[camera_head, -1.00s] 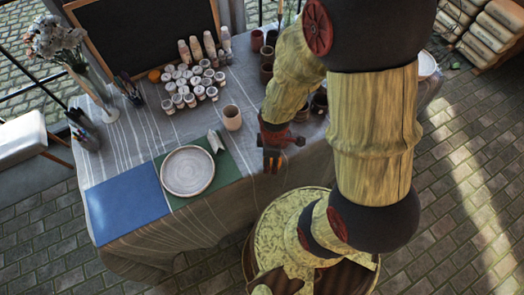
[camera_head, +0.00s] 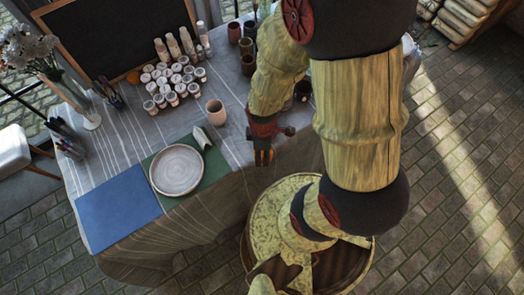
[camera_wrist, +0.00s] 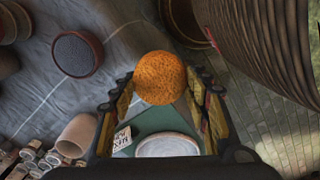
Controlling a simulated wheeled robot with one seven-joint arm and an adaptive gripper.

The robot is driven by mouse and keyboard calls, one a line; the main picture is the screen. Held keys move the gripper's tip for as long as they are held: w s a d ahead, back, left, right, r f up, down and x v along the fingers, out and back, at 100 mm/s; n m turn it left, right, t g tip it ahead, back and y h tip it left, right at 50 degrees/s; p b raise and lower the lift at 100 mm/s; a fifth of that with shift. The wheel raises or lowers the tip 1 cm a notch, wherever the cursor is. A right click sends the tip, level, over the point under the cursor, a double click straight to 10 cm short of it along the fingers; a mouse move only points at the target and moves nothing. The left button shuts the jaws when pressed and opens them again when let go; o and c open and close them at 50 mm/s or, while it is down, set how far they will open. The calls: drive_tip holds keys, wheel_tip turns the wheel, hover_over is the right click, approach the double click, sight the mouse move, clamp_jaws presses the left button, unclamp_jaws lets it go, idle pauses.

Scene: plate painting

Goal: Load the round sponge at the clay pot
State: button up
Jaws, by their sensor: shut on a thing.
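My gripper (camera_wrist: 160,86) is shut on a round orange sponge (camera_wrist: 160,76), which shows between the fingertips in the wrist view. In the head view my gripper (camera_head: 263,156) hangs near the table's front edge, right of the round plate (camera_head: 176,170). A reddish-rimmed clay pot (camera_wrist: 78,53) with a dark speckled inside stands upper left in the wrist view, apart from the sponge. In the head view a dark pot (camera_head: 303,91) is partly hidden behind my arm. I cannot tell which of several pots the task names.
A beige cup (camera_head: 215,112) stands behind the plate; it also shows in the wrist view (camera_wrist: 77,135). Many small paint jars (camera_head: 166,100) crowd the back. The plate lies on a green mat (camera_head: 207,180) beside a blue mat (camera_head: 118,208). A blackboard (camera_head: 112,35) stands behind.

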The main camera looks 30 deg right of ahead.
drive_tip(key=shift+s+d+r+p, duration=0.15)
drive_tip(key=shift+s+r+p, duration=0.15)
drive_tip(key=shift+r+p, duration=0.15)
drive_tip(key=d+r+p, duration=0.1)
drive_tip(key=p, duration=0.2)
drive_tip(key=shift+s+d+m, duration=0.1)
drive_tip(key=shift+s+m, duration=0.3)
drive_tip(key=w+d+f+p, duration=0.2)
drive_tip(key=w+d+p, duration=0.2)
drive_tip(key=w, duration=0.4)
drive_tip(key=w+d+f+p, duration=0.1)
drive_tip(key=w+d+p, duration=0.35)
drive_tip(key=w, duration=0.25)
drive_tip(key=shift+n, duration=0.4)
drive_tip(key=shift+d+f+b, duration=0.2)
drive_tip(key=shift+f+b, duration=1.85)
drive_tip(key=shift+f, duration=0.9)
drive_tip(key=shift+f+b, duration=0.4)
drive_tip(key=shift+f, duration=0.15)
drive_tip(key=shift+s, duration=0.1)
